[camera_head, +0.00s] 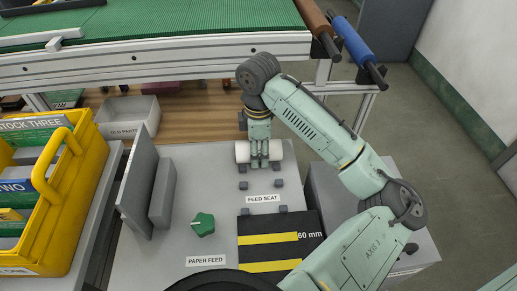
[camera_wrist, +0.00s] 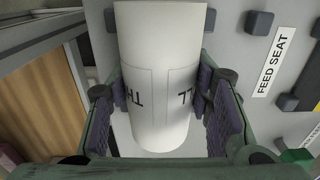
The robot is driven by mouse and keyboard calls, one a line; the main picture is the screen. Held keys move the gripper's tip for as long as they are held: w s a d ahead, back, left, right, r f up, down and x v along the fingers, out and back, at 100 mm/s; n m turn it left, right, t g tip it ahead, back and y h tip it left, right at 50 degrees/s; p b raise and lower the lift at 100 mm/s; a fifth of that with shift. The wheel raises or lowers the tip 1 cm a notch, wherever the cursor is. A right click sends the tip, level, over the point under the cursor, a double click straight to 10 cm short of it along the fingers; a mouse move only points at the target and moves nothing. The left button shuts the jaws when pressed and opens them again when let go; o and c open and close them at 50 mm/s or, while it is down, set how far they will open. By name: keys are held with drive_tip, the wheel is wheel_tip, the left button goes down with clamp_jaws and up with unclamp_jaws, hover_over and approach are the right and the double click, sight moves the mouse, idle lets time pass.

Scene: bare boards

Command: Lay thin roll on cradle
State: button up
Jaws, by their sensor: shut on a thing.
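A white roll (camera_head: 243,152) lies across my gripper (camera_head: 260,162) at the back of the grey panel. In the wrist view the white roll (camera_wrist: 157,60) sits between both padded fingers, its printed label partly hidden by shadow and curve. My gripper is shut on it. Small dark blocks (camera_head: 243,185) stand on the panel in front of the roll, around the "FEED SEAT" label (camera_head: 263,199). One block (camera_wrist: 258,23) also shows right of the roll in the wrist view. I cannot tell whether the roll touches the panel.
A green knob (camera_head: 203,224) and upright grey plates (camera_head: 138,185) stand left on the panel. A black and yellow striped plate (camera_head: 268,238) lies in front. A yellow crate (camera_head: 88,160) is at far left, a grey bin (camera_head: 128,117) behind. A conveyor (camera_head: 150,62) spans the back.

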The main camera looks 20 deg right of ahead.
drive_tip(key=o, duration=1.4)
drive_tip(key=shift+o, duration=0.2)
drive_tip(key=shift+r, duration=0.15)
wheel_tip(320, 180, up, 12)
drive_tip(key=shift+f, duration=0.1)
